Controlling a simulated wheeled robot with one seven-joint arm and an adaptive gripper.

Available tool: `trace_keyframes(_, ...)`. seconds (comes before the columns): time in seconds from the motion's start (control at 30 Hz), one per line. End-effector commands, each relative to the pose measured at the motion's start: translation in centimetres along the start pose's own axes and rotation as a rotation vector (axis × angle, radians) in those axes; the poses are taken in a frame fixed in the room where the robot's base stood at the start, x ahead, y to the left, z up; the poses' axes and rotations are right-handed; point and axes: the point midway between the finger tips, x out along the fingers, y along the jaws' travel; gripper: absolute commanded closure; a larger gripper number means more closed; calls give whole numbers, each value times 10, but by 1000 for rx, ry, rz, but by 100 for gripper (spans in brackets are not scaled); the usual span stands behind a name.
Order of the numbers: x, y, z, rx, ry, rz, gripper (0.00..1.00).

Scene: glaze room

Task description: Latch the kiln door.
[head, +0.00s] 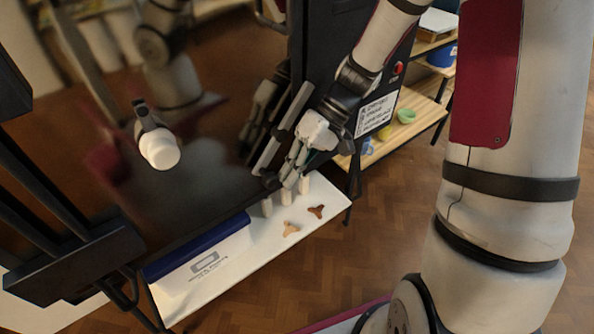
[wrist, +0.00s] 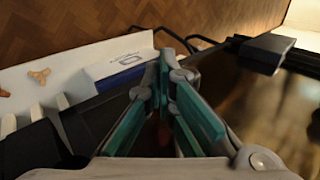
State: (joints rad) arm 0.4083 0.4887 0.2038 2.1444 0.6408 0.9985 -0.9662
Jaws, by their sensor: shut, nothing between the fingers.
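The kiln door (head: 215,130) is a dark, glossy panel that fills the left of the head view and mirrors my arm. A grey bar-shaped handle (head: 283,130) stands near its right edge. My gripper (head: 291,180) is just right of the lower end of this bar, fingers pointing down, shut and empty. I cannot tell whether the fingers touch the bar. In the wrist view the teal finger pads (wrist: 166,62) come together at the tips, with the dark door surface to their right. Whether the door is fully closed is not clear.
Below is a white shelf (head: 325,195) with a blue-lidded box (head: 205,262) and small three-armed pieces (head: 316,211). A red button (head: 398,68) and label are on the dark cabinet at right. Wooden floor is open.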

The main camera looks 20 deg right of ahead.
Motion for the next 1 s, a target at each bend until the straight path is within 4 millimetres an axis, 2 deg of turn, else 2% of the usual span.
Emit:
trace_keyframes(0.6,6,-32,1,14,-18,-541,100)
trace_keyframes(1.0,3,-44,2,18,-25,-725,100)
